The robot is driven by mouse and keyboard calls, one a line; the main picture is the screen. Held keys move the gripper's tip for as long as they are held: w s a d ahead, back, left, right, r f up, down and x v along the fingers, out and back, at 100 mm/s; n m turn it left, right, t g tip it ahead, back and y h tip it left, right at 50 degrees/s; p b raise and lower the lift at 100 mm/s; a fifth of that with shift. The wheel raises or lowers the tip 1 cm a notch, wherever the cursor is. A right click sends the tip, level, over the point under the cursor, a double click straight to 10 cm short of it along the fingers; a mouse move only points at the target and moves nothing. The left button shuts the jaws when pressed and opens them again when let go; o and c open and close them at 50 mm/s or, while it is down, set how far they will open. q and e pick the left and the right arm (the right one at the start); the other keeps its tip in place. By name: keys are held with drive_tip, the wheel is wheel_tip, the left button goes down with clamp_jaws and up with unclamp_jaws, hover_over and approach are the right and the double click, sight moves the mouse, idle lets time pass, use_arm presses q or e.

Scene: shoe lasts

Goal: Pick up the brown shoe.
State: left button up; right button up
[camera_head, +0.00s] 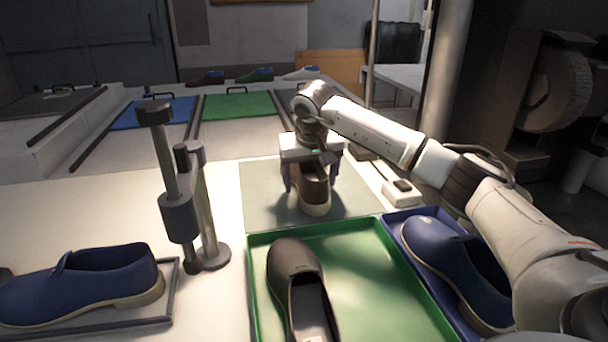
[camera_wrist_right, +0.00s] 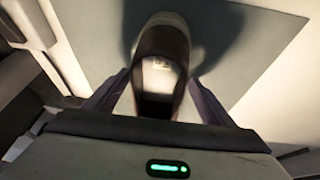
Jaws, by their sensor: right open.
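A brown shoe (camera_head: 313,190) with a pale sole sits on a grey-green mat (camera_head: 262,190) in the middle of the table. My right gripper (camera_head: 312,182) is above it, with its fingers down on both sides of the shoe. In the right wrist view the brown shoe (camera_wrist_right: 163,65) lies between the two open fingers of the gripper (camera_wrist_right: 158,95), and the opening of the shoe faces the camera. I cannot tell whether the fingers touch the shoe. My left gripper is not in view.
A dark brown shoe (camera_head: 291,258) lies in a green tray (camera_head: 372,290) in front. A blue shoe (camera_head: 445,255) lies in a blue tray (camera_head: 399,214) at right. Another blue shoe (camera_head: 85,280) is at left, beside a metal post stand (camera_head: 205,225).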

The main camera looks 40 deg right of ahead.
drive_tip(key=shift+c, duration=0.3)
drive_tip(key=shift+r, duration=0.1)
drive_tip(key=c, duration=1.4)
